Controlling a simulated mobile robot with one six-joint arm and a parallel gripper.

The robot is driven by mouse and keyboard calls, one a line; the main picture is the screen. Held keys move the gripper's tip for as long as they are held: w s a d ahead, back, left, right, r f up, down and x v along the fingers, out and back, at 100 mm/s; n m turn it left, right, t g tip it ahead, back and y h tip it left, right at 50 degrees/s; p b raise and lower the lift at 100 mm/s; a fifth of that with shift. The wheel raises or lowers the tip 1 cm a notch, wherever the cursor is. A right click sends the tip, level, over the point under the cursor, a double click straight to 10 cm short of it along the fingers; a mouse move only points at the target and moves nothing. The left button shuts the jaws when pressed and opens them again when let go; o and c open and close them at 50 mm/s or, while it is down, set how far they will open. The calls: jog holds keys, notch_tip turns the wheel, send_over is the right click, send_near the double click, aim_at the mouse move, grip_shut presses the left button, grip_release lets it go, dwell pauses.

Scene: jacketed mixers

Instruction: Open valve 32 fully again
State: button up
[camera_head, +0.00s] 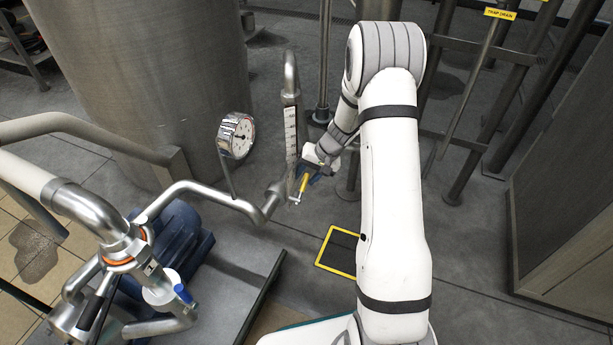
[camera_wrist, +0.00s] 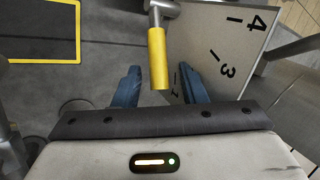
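A valve lever with a yellow grip (camera_head: 303,183) sits low on the steel pipe by the white scale strip, pointing down in the head view. No number 32 is readable on it. In the wrist view the yellow grip (camera_wrist: 158,60) hangs from a metal stem at top centre. My gripper (camera_head: 309,175) is at the lever. In the wrist view my gripper (camera_wrist: 158,80) shows two blue fingers spread apart, with the grip's end between them in the picture and a gap on each side. Whether the grip lies at finger depth is hard to tell.
The scale strip (camera_head: 291,139) stands right behind the lever; its plate (camera_wrist: 228,45) with 3 and 4 is close to the right finger. A round gauge (camera_head: 237,136) and a large tank (camera_head: 145,75) are left. A yellow-framed floor patch (camera_head: 338,252) lies below. Posts stand behind my arm.

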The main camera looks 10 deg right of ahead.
jog(key=shift+c, duration=0.6)
grip_shut()
jog(key=shift+a, duration=0.1)
